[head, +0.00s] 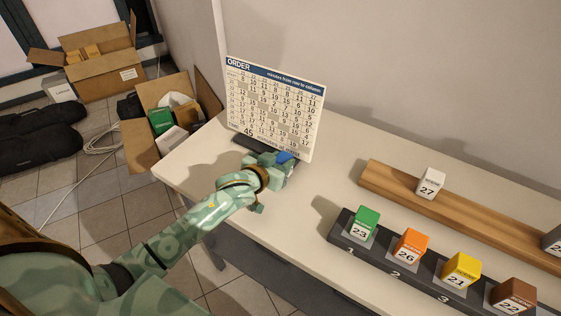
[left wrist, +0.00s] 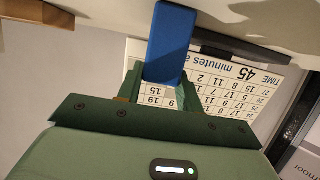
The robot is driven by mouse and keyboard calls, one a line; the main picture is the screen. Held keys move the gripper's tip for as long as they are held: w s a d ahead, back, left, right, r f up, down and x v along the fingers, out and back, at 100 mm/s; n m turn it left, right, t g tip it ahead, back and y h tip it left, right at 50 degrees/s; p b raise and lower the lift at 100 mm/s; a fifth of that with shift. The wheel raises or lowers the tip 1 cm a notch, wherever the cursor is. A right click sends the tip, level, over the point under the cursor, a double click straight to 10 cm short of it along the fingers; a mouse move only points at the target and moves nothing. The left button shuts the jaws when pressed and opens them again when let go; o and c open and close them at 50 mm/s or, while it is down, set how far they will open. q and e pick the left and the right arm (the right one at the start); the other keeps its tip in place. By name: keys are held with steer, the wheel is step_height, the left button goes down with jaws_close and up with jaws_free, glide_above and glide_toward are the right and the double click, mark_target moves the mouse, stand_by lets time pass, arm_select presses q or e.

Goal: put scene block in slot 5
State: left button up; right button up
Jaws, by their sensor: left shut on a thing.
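My left gripper (head: 280,165) is shut on a blue block (head: 285,156) above the back of the table, in front of the order board. In the left wrist view the blue block (left wrist: 168,42) stands out between the green fingers. Its label is not visible. A dark slot rack (head: 337,240) at the right holds a green block 23 (head: 366,220), an orange block 26 (head: 410,243), a yellow block 21 (head: 461,268) and a brown block 22 (head: 513,294). Numbers 1, 2 and 3 show on its front. Slot 5 is outside the view. My right gripper is not in view.
The order board (head: 275,100) stands at the back left of the white table (head: 310,205). A wooden rail (head: 460,212) behind the rack bears a white block 27 (head: 430,182) and a grey block (head: 552,240). Between gripper and rack the table is clear.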

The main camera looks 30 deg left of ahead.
arm_select(q)
steer(key=shift+f, duration=0.1)
steer(key=o, duration=1)
steer(key=shift+o, duration=0.2)
